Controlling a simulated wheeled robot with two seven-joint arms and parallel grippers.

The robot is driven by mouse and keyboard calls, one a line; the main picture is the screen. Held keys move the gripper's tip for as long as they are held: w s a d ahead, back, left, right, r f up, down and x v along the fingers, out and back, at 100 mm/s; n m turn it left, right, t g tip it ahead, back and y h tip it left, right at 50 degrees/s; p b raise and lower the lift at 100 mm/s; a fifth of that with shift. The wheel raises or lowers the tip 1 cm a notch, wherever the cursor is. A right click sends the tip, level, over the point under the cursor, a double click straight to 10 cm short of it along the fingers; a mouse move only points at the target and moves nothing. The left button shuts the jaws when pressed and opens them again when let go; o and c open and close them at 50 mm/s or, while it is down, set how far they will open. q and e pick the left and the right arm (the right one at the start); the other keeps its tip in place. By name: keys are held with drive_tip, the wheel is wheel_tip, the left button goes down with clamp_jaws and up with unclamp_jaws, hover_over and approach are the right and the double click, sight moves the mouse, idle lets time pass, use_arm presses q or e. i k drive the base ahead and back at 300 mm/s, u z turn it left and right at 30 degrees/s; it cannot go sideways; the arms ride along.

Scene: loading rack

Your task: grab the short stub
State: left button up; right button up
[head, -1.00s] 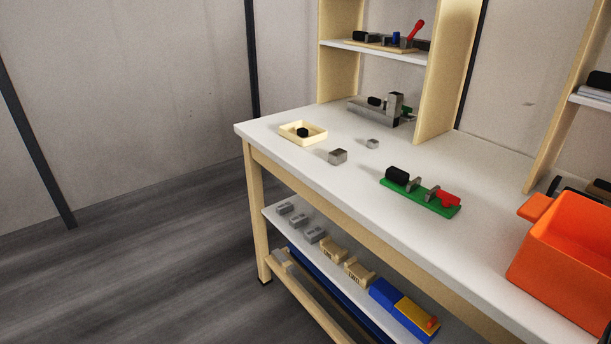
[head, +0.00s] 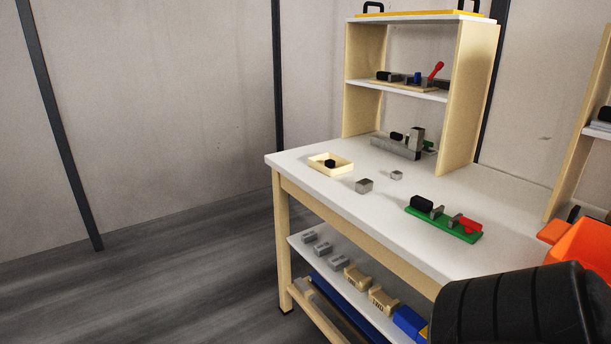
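Two small grey metal blocks lie apart on the white tabletop in the head view. The larger grey block (head: 364,185) is nearer the front edge, and the smaller grey block (head: 397,175) is behind it to the right. A small black piece (head: 330,163) sits in a shallow cream tray (head: 344,170) to their left. I cannot tell for certain which of these is the short stub. Neither of my grippers shows. A dark ribbed part of my arm fills the bottom right corner.
A green fixture (head: 452,229) with black and red parts lies right of the blocks. A grey metal fixture (head: 396,149) stands at the back under the shelf. The lower shelf holds several blocks.

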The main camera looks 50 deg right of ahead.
sight(365, 185)
drive_tip(key=z, duration=0.3)
drive_tip(key=i, duration=1.6)
drive_tip(key=z, duration=0.9)
